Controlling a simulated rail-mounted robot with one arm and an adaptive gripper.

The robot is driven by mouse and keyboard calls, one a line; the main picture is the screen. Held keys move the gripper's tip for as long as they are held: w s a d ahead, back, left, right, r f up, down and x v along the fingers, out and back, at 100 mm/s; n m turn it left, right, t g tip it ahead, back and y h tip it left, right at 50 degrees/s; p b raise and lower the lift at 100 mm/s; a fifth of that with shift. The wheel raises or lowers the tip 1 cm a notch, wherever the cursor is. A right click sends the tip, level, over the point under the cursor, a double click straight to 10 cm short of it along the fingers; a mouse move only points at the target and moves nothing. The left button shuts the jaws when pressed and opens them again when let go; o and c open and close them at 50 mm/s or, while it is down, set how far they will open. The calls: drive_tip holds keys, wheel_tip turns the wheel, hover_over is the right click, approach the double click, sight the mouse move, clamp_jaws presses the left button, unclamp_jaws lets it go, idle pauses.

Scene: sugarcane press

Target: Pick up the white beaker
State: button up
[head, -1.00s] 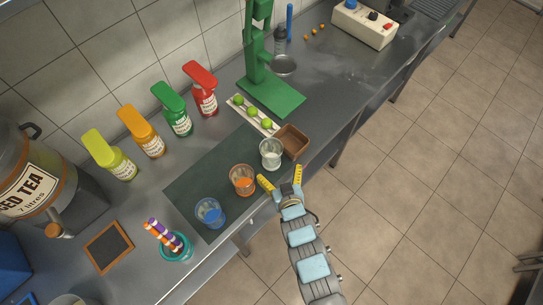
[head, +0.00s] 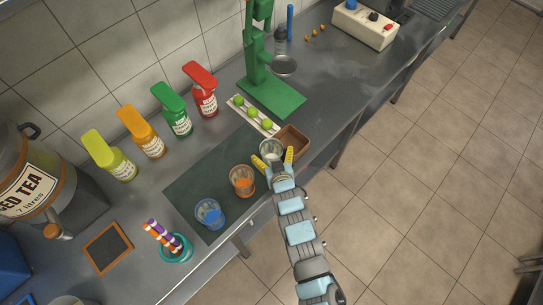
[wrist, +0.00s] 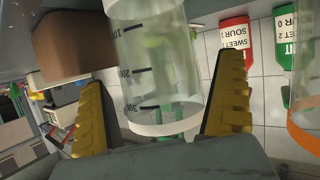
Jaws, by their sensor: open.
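The white beaker (head: 271,147) stands at the right end of the dark mat (head: 191,190), clear-walled with pale contents. In the wrist view the white beaker (wrist: 155,65) shows graduation marks and lies between the yellow fingers. My gripper (head: 274,159) is open, with one finger at each side of the beaker's near part. The beaker's near lower side is hidden by my gripper in the head view.
An orange beaker (head: 242,181) stands close on the left, with a blue beaker (head: 210,213) farther along. A brown box (head: 293,141) is close on the right. Limes lie on a white tray (head: 243,115) behind, near the green press (head: 270,94).

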drive_tip(key=shift+w+a+f, duration=0.1)
drive_tip(key=shift+w+f, duration=0.2)
drive_tip(key=shift+w, duration=0.1)
drive_tip(key=c, duration=1.2)
drive_tip(key=shift+o, duration=0.2)
drive_tip(key=shift+r, duration=0.15)
